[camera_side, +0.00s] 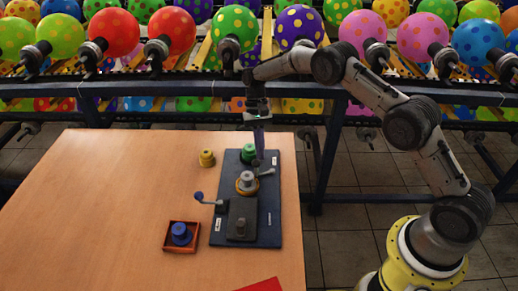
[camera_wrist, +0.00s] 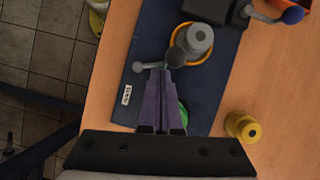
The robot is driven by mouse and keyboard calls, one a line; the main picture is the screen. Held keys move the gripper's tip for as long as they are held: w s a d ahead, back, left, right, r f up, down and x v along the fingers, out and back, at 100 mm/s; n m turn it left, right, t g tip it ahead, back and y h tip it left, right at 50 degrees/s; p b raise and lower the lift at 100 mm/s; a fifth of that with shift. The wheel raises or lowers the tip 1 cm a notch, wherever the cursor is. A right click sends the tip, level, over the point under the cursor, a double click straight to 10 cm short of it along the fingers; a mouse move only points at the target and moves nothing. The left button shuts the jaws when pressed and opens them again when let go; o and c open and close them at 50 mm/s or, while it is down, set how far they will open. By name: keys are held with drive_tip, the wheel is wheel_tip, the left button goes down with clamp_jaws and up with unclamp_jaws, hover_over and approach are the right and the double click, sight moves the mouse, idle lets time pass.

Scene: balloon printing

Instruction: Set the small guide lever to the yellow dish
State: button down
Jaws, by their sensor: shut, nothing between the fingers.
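The small guide lever (camera_side: 267,172) is a short grey arm on the blue board (camera_side: 266,228). In the wrist view its pale knob (camera_wrist: 138,67) lies left of my fingertips, and a dark round end (camera_wrist: 176,57) overlaps the edge of the yellow dish. The yellow dish (camera_side: 238,190) shows as a ring under a grey stepped weight (camera_side: 246,177); the ring also shows in the wrist view (camera_wrist: 184,60). My gripper (camera_side: 258,161) is shut and empty, its purple fingertips (camera_wrist: 161,72) low beside the lever. Contact is unclear. A green piece (camera_side: 248,153) is partly hidden behind my fingers.
A black block (camera_side: 241,218) sits on the board, with a blue-knobbed lever (camera_side: 199,197) at its left. A yellow weight (camera_side: 206,158) stands on the table (camera_side: 110,200). A red tray (camera_side: 168,245) holds a blue weight (camera_side: 180,233). The table's left side is clear.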

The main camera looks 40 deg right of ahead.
drive_tip(key=v, duration=1.3)
drive_tip(key=shift+d+r, duration=0.15)
drive_tip(key=shift+r, duration=0.2)
drive_tip(key=shift+w, duration=0.15)
